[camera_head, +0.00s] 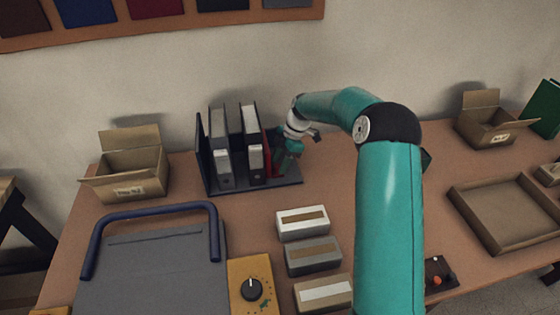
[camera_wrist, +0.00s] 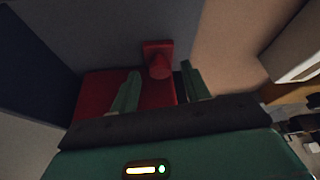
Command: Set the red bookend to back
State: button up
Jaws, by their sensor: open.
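The red bookend (camera_head: 268,157) stands upright at the right of the binders on a dark rack (camera_head: 290,181), partly hidden by my gripper (camera_head: 288,158) in the head view. In the wrist view the red bookend (camera_wrist: 93,93) shows as a red panel with a red knob (camera_wrist: 160,67) on a small square plate. My gripper (camera_wrist: 161,70) is open, with its two green fingers on either side of the knob. I cannot tell whether the fingers touch it. Two binders (camera_head: 223,160) (camera_head: 254,150) stand to the left of the bookend.
An open cardboard box (camera_head: 135,172) stands left of the rack, and another (camera_head: 490,122) stands at the back right. Several small boxes (camera_head: 313,255), a grey machine with a blue handle (camera_head: 150,265) and a brown tray (camera_head: 505,215) lie nearer. Table is clear right of the rack.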

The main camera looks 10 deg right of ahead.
grip_shut()
jog(key=shift+d, duration=2.7)
jog(key=shift+c, duration=0.4)
grip_release()
jog(key=shift+d, duration=0.1)
jog(key=shift+o, duration=0.4)
jog(key=v, duration=1.3)
jog(key=shift+r, duration=0.35)
jog(key=shift+s+r, duration=0.1)
